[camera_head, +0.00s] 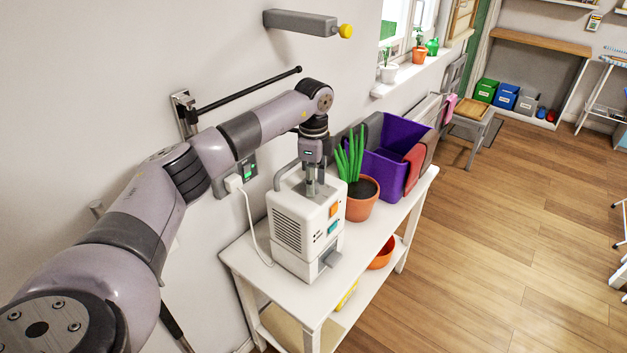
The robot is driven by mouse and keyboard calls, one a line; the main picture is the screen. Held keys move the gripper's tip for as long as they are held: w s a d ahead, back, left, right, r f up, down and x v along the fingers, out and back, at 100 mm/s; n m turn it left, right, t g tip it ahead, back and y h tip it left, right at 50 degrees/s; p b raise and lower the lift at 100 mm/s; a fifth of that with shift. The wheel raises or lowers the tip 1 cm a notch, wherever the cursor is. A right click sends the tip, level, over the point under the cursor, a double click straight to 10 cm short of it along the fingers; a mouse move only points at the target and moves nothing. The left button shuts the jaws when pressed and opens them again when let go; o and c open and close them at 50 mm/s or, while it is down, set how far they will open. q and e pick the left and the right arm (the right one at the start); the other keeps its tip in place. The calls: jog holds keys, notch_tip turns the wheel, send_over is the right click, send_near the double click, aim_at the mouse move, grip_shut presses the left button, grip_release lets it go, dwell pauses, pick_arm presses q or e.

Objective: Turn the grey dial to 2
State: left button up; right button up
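A white box-shaped dryer (292,236) stands on the white table, with a side grille, an orange button (334,209) and a teal button (332,227). A grey part (332,259) juts from its lower front; I cannot tell whether this is a dial. My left gripper (314,190) points straight down at the top of the dryer, its fingertips at or just above that surface. A grey dial there is not clearly visible, and the fingers cover that spot. I cannot tell whether they are closed on anything. My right gripper is out of view.
The white table (260,287) also holds a potted plant (361,203) right beside the dryer and a purple bin (400,141) with cloths behind it. A white plug and cord (248,215) run from the wall. The wooden floor (480,270) to the right is clear.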

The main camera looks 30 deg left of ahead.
pick_arm(q)
grip_shut()
jog(key=shift+m, duration=0.3)
jog(key=m, duration=0.4)
jog(key=shift+m+b, duration=0.3)
jog(key=m, duration=0.6)
jog(key=shift+r+b, duration=0.1)
jog(key=shift+b, duration=0.25)
jog(key=m, duration=0.6)
jog(key=shift+m+b, duration=0.3)
jog(key=m, duration=0.5)
jog(key=shift+m, duration=0.4)
